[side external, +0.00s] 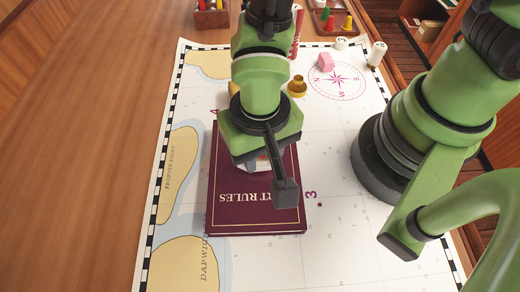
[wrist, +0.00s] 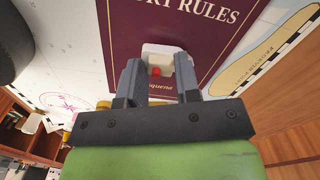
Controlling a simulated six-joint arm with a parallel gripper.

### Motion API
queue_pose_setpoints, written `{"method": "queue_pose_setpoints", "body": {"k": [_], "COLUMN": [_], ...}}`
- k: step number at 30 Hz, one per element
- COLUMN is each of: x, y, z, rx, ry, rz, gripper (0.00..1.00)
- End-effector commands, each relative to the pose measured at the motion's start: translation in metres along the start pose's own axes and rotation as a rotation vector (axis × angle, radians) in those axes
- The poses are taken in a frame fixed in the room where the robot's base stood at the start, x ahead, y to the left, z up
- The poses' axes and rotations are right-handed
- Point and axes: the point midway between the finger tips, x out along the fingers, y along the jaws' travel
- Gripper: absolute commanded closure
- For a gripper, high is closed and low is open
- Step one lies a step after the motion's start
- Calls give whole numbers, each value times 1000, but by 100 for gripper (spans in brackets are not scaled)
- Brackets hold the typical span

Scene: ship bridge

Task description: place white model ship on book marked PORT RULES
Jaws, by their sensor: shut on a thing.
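The maroon book marked PORT RULES (side external: 228,208) lies flat on the chart, and it also fills the upper middle of the wrist view (wrist: 222,45). My gripper (wrist: 158,88) is over the book. Its two dark fingers are shut on the white model ship (wrist: 165,50), which shows a small red part between them. The ship is over the lower part of the book in the wrist view; I cannot tell whether it touches the cover. In the side view my wrist hides the fingertips and nearly all of the ship.
The chart (side external: 335,135) covers the table. Behind the book stand a brass piece (side external: 297,86), a pink block (side external: 326,62) and a white cylinder (side external: 377,53). A tray with coloured cones (side external: 333,20) and a wooden box (side external: 212,17) are at the back. Bare table is at left.

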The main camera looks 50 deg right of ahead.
Motion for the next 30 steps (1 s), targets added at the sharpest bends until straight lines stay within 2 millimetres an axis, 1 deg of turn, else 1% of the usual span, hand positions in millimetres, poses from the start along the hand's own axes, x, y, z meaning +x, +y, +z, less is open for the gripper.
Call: {"method": "queue_pose_setpoints", "body": {"k": [1, 3, 13, 14, 15, 17, 26, 30], "x": [4, 7, 9, 10, 9, 9, 8, -2], "y": [0, 0, 0, 0, 0, 0, 0, -1], "z": [0, 0, 0, 0, 0, 0, 0, 0], "rx": [0, 0, 0, 0, 0, 0, 0, 0], "ry": [-1, 0, 0, 0, 1, 1, 1, 2], "rz": [2, 0, -1, -1, -2, -2, -2, -5], "gripper": [96, 96, 96, 67, 58, 44, 44, 44]}}
